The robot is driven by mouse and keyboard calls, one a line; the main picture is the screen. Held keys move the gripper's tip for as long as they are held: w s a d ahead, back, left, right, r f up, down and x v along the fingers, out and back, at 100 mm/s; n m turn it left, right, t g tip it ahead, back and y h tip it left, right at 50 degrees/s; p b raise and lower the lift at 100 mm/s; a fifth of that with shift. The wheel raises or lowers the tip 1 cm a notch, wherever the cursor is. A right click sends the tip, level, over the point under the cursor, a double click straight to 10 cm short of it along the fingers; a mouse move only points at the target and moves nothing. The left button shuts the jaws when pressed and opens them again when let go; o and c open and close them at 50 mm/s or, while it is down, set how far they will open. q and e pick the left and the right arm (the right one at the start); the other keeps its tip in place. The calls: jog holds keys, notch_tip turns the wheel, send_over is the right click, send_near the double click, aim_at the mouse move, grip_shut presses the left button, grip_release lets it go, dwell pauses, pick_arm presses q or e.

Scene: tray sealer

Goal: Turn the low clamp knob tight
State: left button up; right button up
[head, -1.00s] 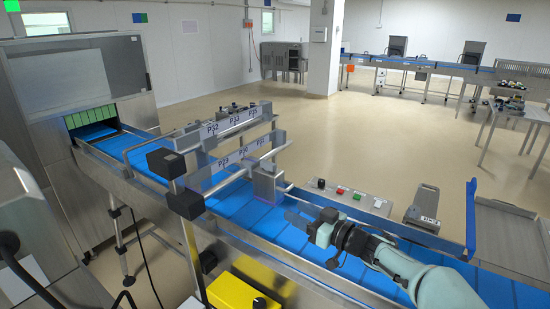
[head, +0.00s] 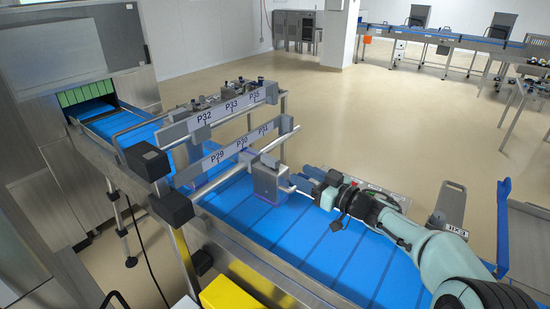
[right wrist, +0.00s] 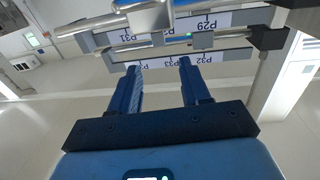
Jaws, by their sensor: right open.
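The low guide rail (head: 215,163), with labels P29, P30 and P31, crosses above the blue conveyor. A grey clamp block (head: 266,182) hangs at its right end. I cannot clearly make out the low clamp knob; it may be hidden by the block or my fingers. My right gripper (head: 302,180) is just right of the block, above the belt, and points at it. In the right wrist view its two blue fingers (right wrist: 161,72) are apart with nothing between them, and a grey metal part (right wrist: 150,17) shows beyond the tips. My left gripper is not in view.
The upper rail (head: 228,106), labelled P32 to P35, runs above the low one, with dark knobs (head: 240,82) behind. Black end blocks (head: 148,160) stick out at left. A yellow box (head: 238,293) sits below the front edge. The belt (head: 330,235) is bare.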

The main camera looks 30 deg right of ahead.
aim_at(278, 162)
jog(key=p+x, duration=0.2)
jog(key=x, duration=0.9)
jog(key=shift+w, duration=0.2)
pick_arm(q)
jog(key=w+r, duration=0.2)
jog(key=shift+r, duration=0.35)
pick_arm(e)
jog(key=shift+f, duration=0.1)
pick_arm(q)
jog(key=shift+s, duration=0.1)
pick_arm(e)
grip_shut()
